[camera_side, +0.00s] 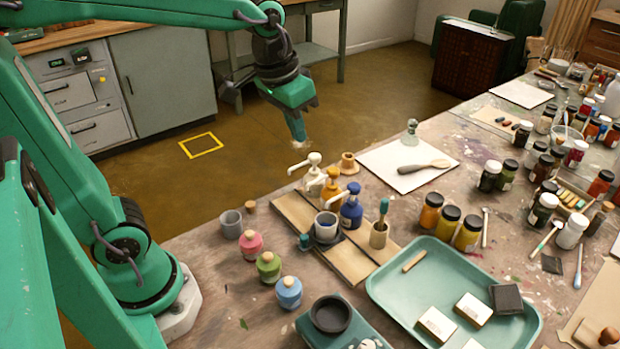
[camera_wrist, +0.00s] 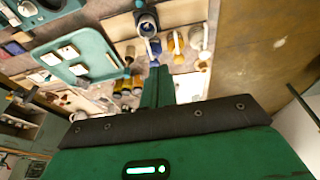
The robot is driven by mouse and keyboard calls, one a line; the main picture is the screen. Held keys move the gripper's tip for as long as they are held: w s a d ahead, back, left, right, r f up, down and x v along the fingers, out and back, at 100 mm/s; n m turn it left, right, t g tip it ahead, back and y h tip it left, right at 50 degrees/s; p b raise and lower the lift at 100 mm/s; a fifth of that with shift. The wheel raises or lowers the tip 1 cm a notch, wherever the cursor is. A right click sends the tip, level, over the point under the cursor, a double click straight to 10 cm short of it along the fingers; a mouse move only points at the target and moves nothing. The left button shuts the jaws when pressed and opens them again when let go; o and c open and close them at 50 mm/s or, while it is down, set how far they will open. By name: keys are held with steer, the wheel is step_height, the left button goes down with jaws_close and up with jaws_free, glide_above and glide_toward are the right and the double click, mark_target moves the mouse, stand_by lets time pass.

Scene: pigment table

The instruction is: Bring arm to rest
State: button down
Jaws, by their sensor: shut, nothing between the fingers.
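My gripper (camera_side: 299,138) hangs in the air at upper middle in the side view, over the floor beyond the table's edge. Its green fingers point down and are shut, with nothing held. In the wrist view my gripper (camera_wrist: 154,70) shows as closed green fingers, with the table behind them. My arm reaches in from the left, its base on the table. The nearest things are pump bottles, including a white one (camera_side: 312,172) and a blue one (camera_side: 351,206), below and apart from the fingers.
The paint-stained table (camera_side: 400,225) holds a teal tray (camera_side: 378,285), a white sheet (camera_side: 375,160), several jars and a grey cup (camera_side: 231,224). Small pink (camera_side: 251,243), green (camera_side: 269,267) and blue (camera_side: 288,292) bottles stand near my base. Open floor (camera_side: 250,165) lies behind, with a grey cabinet (camera_side: 162,80).

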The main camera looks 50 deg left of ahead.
steer(key=s+a+f+t, duration=0.1)
steer(key=s+a+t, duration=0.1)
steer(key=s, duration=0.8)
steer(key=shift+s+f+t, duration=0.2)
steer(key=shift+f+t, duration=0.1)
steer(key=shift+f, duration=0.05)
